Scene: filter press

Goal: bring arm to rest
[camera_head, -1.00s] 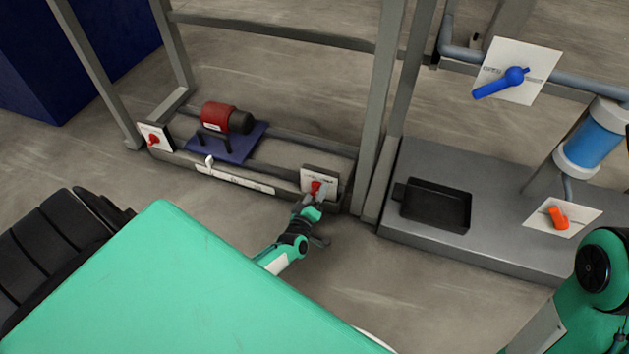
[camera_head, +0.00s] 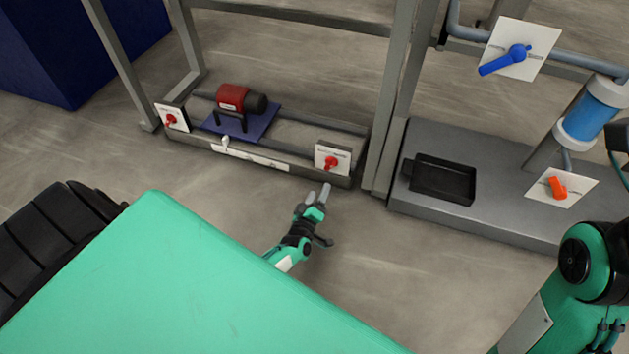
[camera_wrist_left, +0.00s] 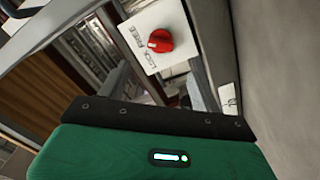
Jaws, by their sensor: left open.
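My left gripper (camera_head: 318,194) is open and empty in the head view. It is over the floor, just in front of the metal frame and apart from the red knob (camera_head: 331,162) on its white plate. The same red knob shows in the left wrist view (camera_wrist_left: 160,41), on a plate lettered LOCK and FREE. My right arm (camera_head: 590,262) shows at the right edge of the head view, but its gripper is out of view.
The metal frame (camera_head: 262,158) holds a red motor (camera_head: 232,99) and a second red knob (camera_head: 170,120). A grey platform (camera_head: 420,208) bears a black tray (camera_head: 440,184). A blue valve handle (camera_head: 505,60) and an orange handle (camera_head: 557,187) are at right. Open floor lies between.

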